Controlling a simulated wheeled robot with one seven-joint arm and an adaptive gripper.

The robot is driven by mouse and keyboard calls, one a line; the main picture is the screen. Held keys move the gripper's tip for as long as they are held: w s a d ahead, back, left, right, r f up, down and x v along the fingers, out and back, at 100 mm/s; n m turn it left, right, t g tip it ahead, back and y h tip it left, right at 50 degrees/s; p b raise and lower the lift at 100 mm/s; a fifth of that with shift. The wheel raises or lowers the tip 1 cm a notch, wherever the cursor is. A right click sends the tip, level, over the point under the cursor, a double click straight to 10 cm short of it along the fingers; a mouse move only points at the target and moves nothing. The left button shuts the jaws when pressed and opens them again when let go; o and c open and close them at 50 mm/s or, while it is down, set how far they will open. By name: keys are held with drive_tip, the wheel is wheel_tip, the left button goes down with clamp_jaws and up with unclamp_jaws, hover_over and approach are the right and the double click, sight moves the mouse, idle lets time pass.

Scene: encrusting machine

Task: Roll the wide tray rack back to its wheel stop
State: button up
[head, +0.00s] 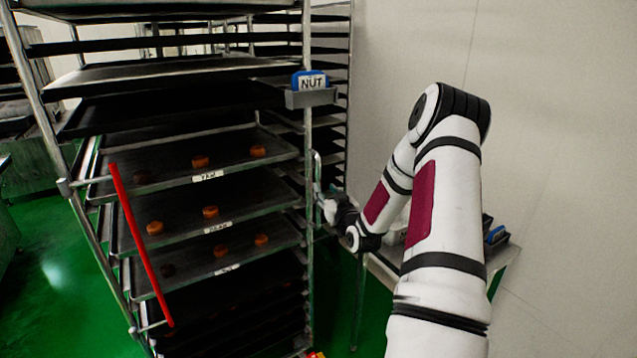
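The wide tray rack (308,130) stands on the left in the head view, a tall metal frame holding dark trays, some with small round orange-brown pieces. A vertical metal handle (317,172) is on its right front post. My gripper (322,207) is at the lower part of this handle. It is small and dark here, and I cannot tell whether its fingers are closed around the handle. The rack's wheels are below the picture. A small red and yellow thing (316,355) shows at the bottom edge; I cannot tell whether it is the wheel stop.
A red bar (140,245) slants across the rack's left front. Another rack (332,60) stands behind. A small metal table (505,262) is behind my arm, near the white wall (560,120). Green floor (60,265) shows left.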

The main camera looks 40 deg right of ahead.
sight(319, 183)
drive_tip(key=x, duration=0.7)
clamp_jaws()
